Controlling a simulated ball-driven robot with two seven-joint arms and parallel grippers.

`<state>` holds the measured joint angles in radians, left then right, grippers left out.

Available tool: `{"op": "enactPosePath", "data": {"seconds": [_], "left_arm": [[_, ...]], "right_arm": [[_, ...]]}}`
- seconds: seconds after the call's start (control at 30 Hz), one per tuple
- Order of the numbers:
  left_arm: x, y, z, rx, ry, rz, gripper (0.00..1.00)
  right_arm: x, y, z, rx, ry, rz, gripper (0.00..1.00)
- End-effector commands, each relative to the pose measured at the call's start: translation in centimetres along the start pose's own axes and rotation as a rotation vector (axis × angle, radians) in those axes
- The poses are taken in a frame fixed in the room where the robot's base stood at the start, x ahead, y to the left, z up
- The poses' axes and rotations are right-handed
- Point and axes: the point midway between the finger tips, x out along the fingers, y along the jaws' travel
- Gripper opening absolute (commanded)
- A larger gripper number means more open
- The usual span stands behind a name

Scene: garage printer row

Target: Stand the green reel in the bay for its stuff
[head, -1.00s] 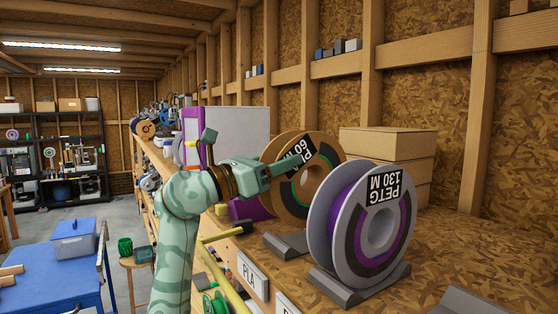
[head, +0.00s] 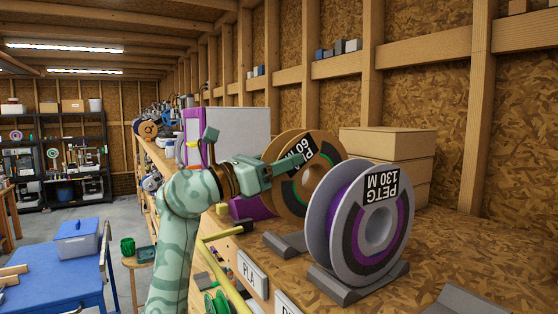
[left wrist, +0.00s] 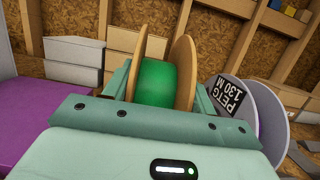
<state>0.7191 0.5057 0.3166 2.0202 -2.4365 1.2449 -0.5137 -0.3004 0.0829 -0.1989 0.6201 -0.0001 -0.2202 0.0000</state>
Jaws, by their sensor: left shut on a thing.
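The green reel (head: 287,207), with tan flanges and green filament, is held upright by my left gripper (head: 280,172). The left wrist view shows its green filament (left wrist: 157,83) between two tan flanges, with a finger at either side. Its black label reads 60 M; a finger crosses beside the label, and the material word is hard to read. A grey cradle (head: 285,245) sits at the reel's foot, behind the PLA sign (head: 249,270); I cannot tell whether the reel touches it. My right gripper is not in view.
A purple reel (head: 365,225) marked PETG 130 M stands in the cradle (head: 350,292) to the right. Another grey cradle (head: 462,300) is at bottom right. Tan boxes (head: 387,150) stand behind. A yellow bar (head: 222,233) runs by the shelf's front edge.

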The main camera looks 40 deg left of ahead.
Motion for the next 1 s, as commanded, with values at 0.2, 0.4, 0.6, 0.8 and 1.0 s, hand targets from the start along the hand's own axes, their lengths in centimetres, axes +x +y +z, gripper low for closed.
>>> {"op": "enactPosePath", "data": {"seconds": [0.2,0.4,0.6,0.8,1.0], "left_arm": [[0.0,-0.1,0.1,0.001,-0.002,0.0,0.18],[0.0,-0.1,0.1,0.001,-0.002,0.0,0.18],[-0.1,-0.1,-0.4,0.001,-0.002,0.0,0.18],[-0.3,-0.1,-1.4,0.001,-0.002,0.0,0.18],[-0.6,-0.1,-2.4,0.002,-0.001,0.0,0.18]], "right_arm": [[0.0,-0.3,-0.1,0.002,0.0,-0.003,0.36],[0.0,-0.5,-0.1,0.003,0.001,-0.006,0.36],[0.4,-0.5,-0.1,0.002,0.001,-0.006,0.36],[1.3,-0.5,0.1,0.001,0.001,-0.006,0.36],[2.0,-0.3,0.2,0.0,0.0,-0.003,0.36]]}}
